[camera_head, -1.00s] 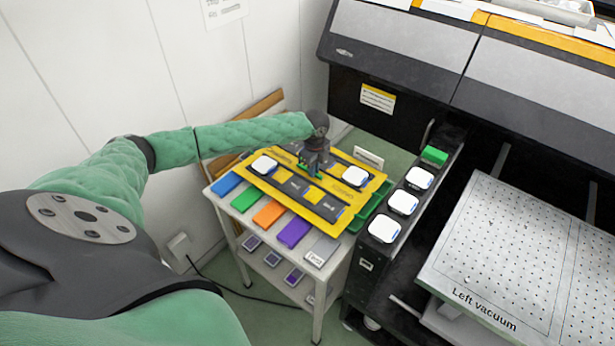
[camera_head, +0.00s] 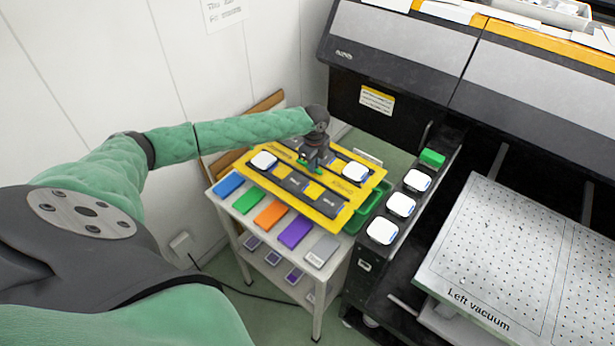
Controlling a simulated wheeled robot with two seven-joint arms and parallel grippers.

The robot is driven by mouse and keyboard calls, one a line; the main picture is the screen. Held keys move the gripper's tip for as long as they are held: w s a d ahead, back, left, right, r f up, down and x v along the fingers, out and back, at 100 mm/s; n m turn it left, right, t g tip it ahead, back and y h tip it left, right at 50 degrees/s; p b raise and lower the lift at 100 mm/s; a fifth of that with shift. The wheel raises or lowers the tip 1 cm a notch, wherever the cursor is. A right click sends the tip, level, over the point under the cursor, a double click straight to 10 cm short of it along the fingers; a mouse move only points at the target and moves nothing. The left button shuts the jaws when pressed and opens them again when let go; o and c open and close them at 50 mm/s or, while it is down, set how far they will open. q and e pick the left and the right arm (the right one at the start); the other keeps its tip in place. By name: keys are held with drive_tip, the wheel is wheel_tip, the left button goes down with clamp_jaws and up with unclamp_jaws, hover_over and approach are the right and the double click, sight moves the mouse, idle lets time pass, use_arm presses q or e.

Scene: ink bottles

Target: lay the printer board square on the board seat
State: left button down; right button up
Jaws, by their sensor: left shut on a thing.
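The printer board appears to be the yellow panel (camera_head: 328,205) with dark strips, above the small white cart. My left gripper (camera_head: 308,163) is shut over the middle of its far part and appears to hold it. The board appears slightly raised above the cart top and roughly level. The exact grip is hidden by the gripper and a small green patch there. Two white square items sit on the board, one left (camera_head: 264,160) and one right (camera_head: 354,172). I cannot tell which surface is the board seat. My right gripper is not in view.
Coloured blocks, such as a purple one (camera_head: 295,232), line the cart's front edge. A green tray (camera_head: 373,207) is beside the board. Three white-topped items, one in the middle (camera_head: 401,204), stand on the dark printer side. A perforated plate (camera_head: 515,250) marked "Left vacuum" is clear.

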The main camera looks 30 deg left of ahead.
use_arm(q)
drive_tip(key=shift+r+p, duration=1.1)
drive_tip(key=shift+r, duration=0.3)
